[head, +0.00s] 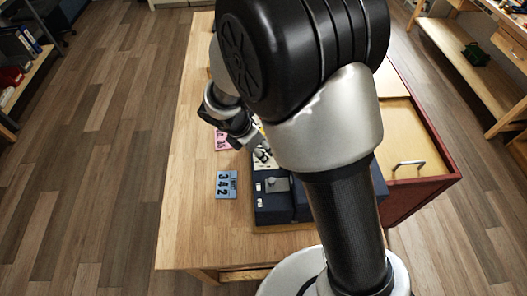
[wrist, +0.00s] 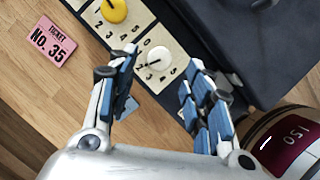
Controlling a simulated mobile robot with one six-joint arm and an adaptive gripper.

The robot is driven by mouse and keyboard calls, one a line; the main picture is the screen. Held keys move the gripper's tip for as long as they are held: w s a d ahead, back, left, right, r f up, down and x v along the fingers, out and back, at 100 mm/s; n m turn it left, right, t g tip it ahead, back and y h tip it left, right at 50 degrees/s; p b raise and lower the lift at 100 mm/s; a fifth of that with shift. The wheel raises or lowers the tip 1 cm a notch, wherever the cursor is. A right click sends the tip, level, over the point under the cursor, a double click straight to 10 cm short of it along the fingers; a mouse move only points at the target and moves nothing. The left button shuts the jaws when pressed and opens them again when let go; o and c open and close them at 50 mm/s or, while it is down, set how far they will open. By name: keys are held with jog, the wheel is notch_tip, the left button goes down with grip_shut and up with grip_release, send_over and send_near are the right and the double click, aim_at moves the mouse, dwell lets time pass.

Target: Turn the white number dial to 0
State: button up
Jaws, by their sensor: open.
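The white number dial (wrist: 158,60) shows in the wrist view, on a cream panel with black digits around it. A thin dark pointer mark shows on its face, but I cannot tell exactly which digit it points at. My gripper (wrist: 161,64) is open, with one blue-padded finger on each side of the dial in the picture. I cannot tell whether either finger touches it.
A yellow dial (wrist: 114,10) sits beside the white one on the panel. A pink ticket (wrist: 53,41) lies on the wood. A round object with a dark red "150" label (wrist: 290,140) is at lower right. A blue ticket (head: 227,184) lies left of the box.

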aim_at(265, 153)
jog(key=b+x, duration=0.1)
jog(key=x, duration=0.3)
jog(key=shift+d, duration=0.1)
jog(key=shift+c, duration=0.2)
jog(key=c, duration=1)
